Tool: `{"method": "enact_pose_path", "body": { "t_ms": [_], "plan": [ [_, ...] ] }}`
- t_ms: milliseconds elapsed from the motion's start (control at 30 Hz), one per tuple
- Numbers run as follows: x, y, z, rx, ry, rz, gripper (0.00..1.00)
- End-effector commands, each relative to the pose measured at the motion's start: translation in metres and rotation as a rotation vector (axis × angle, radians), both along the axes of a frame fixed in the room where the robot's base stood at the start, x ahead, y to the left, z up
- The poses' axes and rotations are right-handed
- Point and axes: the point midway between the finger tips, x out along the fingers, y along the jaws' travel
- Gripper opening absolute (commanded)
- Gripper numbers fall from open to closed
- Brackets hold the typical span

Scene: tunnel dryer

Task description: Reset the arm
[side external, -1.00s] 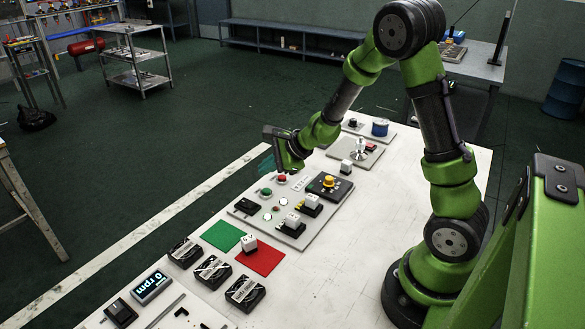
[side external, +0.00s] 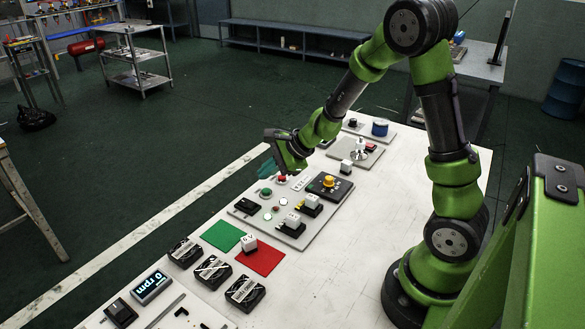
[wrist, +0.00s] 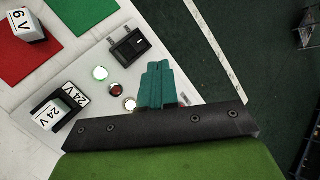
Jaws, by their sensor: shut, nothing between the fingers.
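My gripper (side external: 267,169) hangs at the left edge of the grey control panel (side external: 253,222) in the side view, above the table and near the green and red buttons. Its teal fingers are together with nothing between them. In the wrist view, the shut gripper (wrist: 159,66) points toward the panel's edge, beside a black switch (wrist: 130,47). It appears raised above the panel.
A green mat (side external: 222,236) and a red mat (side external: 266,262) lie beside the panel, with a 6 V block (wrist: 28,25) on the red one. Black fans (side external: 213,272) stand nearby. The table's right side is clear.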

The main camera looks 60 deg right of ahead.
Motion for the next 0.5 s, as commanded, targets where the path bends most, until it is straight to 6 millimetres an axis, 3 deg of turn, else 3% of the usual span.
{"method": "enact_pose_path", "body": {
  "t_ms": [200, 300, 500],
  "plan": [
    [-0.056, 0.069, 0.055, -0.173, -0.060, 0.512, 0.00],
    [-0.092, 0.091, 0.079, -0.315, -0.095, 0.753, 0.00],
    [-0.159, 0.100, 0.115, -0.683, -0.148, 1.116, 0.00]
  ]
}}
